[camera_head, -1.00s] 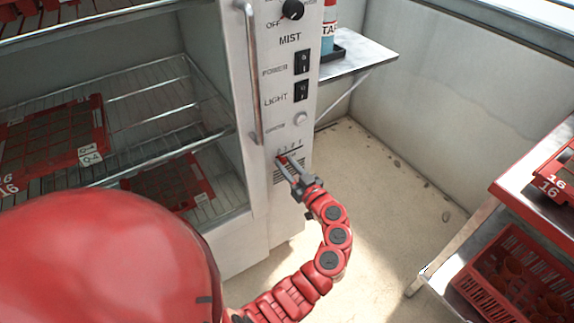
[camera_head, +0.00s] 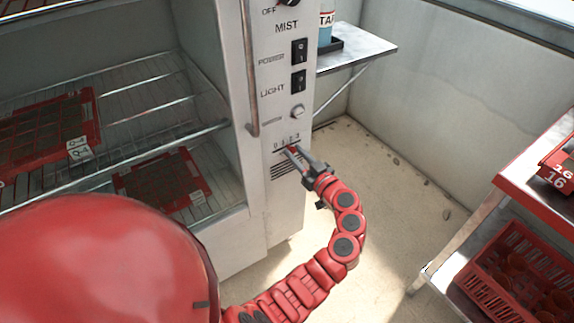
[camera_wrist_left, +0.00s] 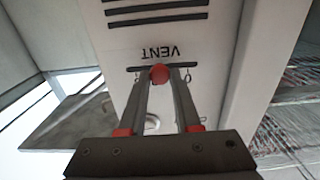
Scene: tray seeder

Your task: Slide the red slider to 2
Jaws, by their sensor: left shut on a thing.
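The red slider (camera_head: 291,149) sits in a short dark slot on the white front panel, under a row of small numbers starting at 0. Its knob appears near the 2 mark, though the fingers partly cover it. My left gripper (camera_head: 292,153) reaches the panel from the lower right, with its fingertips at the knob. In the left wrist view the round red knob (camera_wrist_left: 159,74) lies between the two fingertips of my left gripper (camera_wrist_left: 160,78), which are shut on it. The word VENT shows upside down beside the slot. My right gripper is not in view.
Above the slider are a round button (camera_head: 298,111), the LIGHT switch (camera_head: 298,81) and the POWER switch (camera_head: 299,51). A vertical metal handle (camera_head: 249,75) is left of the panel. A red bench (camera_head: 515,185) with a crate below stands at right.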

